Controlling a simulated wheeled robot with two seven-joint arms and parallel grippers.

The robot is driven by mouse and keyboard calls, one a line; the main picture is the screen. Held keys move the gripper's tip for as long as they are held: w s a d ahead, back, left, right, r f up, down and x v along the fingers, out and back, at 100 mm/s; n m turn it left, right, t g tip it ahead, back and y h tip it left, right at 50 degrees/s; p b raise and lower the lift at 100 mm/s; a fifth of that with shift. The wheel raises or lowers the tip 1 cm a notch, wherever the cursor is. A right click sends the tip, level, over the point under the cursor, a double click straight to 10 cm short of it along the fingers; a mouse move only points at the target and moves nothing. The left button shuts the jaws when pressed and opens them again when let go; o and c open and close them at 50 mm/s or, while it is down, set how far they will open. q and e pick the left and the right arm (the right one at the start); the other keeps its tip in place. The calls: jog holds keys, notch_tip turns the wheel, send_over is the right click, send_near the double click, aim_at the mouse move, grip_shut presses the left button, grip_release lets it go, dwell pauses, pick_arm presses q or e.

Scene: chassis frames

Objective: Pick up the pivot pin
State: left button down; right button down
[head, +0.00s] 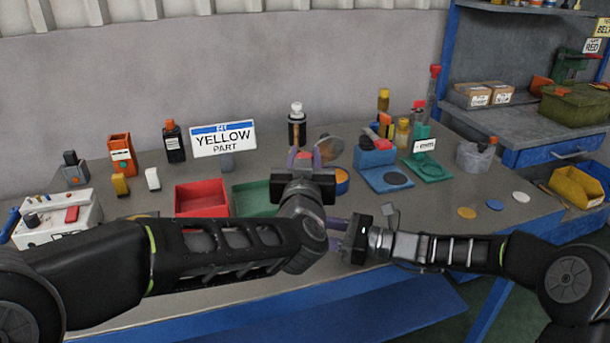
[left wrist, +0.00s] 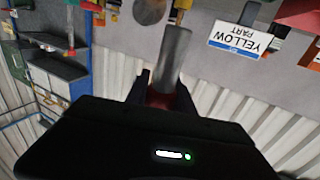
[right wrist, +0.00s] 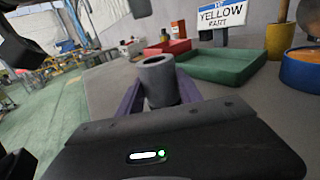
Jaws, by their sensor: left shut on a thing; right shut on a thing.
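My left gripper (head: 304,157) is raised over the middle of the bench, its fingers pointing away from me. It is shut on a grey cylindrical shaft with a dark red end, which looks like the pivot pin (left wrist: 173,58). The shaft sticks out beyond the fingers in the left wrist view; the gripper body hides part of the red end. My right gripper (head: 333,233), with purple fingers, is lower, near the front of the bench. It is shut on a grey hollow cylinder (right wrist: 157,78), its open end showing in the right wrist view. In the head view that cylinder is mostly hidden.
A red tray (head: 202,199) and a green tray (head: 245,200) lie left of the grippers. A "YELLOW PART" sign (head: 224,139) and bottles stand behind. Blue (head: 376,158) and green (head: 428,168) fixtures stand to the right. The bench front right holds small discs (head: 466,212).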

dwell(0.6)
jog(key=c, duration=0.7)
grip_release()
jog(key=shift+d, duration=0.1)
jog(key=v, duration=1.2)
